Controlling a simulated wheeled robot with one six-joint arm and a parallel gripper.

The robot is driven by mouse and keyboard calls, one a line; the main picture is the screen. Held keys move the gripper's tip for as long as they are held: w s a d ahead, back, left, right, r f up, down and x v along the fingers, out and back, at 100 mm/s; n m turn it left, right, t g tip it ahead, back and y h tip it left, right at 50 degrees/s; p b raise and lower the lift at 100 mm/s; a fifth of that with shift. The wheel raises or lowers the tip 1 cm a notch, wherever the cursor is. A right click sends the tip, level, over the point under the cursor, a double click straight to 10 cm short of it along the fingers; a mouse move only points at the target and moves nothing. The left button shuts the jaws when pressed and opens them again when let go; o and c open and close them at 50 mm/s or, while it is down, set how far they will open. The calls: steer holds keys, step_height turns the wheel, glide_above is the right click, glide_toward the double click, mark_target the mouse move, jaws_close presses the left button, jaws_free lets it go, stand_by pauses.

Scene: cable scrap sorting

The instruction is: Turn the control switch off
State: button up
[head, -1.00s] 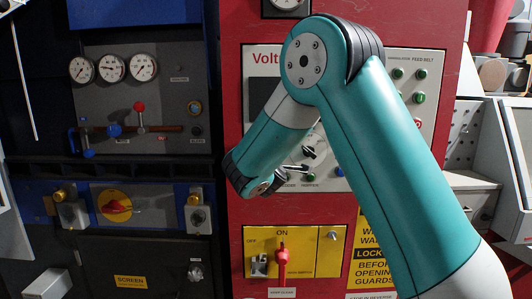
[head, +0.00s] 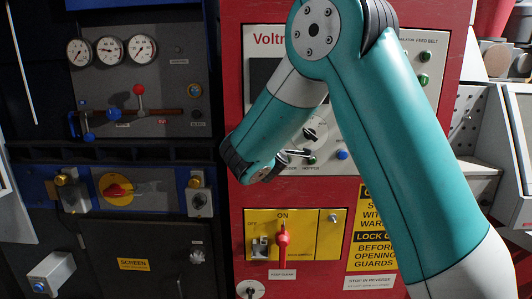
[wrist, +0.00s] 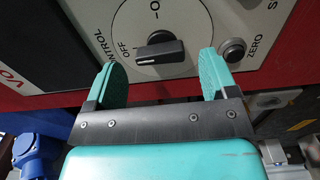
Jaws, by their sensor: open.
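The control switch (wrist: 158,48) is a black rotary knob on a round white dial in the wrist view. Its bar handle lies nearly level, one end close to the word OFF. I cannot tell which end is the pointer. My gripper (wrist: 163,62) is open, with a teal finger on either side of the knob's lower area. The fingers look apart from the knob, and nothing is between them. In the head view my gripper is mostly hidden behind my arm; a small dial knob (head: 314,133) shows beside it on the panel.
A round ZERO button (wrist: 233,50) sits close to my right finger. The red cabinet (head: 237,100) carries the white panel, with a yellow plate and red-handled lever (head: 283,240) below. Gauges (head: 109,50) and a blue-framed panel stand left.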

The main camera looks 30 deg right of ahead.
steer(key=b+v, duration=0.5)
steer(key=v, duration=1)
steer(key=shift+s, duration=0.15)
steer(key=shift+a, duration=0.15)
steer(key=s+a+f+m+g+y, duration=0.2)
steer(key=s+f+m+g+y, duration=0.15)
steer(key=f, duration=0.35)
steer(key=s+a+f+m+g+y, duration=0.2)
steer(key=s+a+f+g+y, duration=0.15)
steer(key=f, duration=0.35)
steer(key=s+a+n+g+y, duration=0.1)
steer(key=s+a+g+y, duration=0.6)
steer(key=s+a, duration=0.3)
steer(key=s+g, duration=0.1)
steer(key=s, duration=0.3)
steer(key=shift+s+a, duration=0.35)
steer(key=shift+a, duration=0.05)
steer(key=shift+r, duration=0.1)
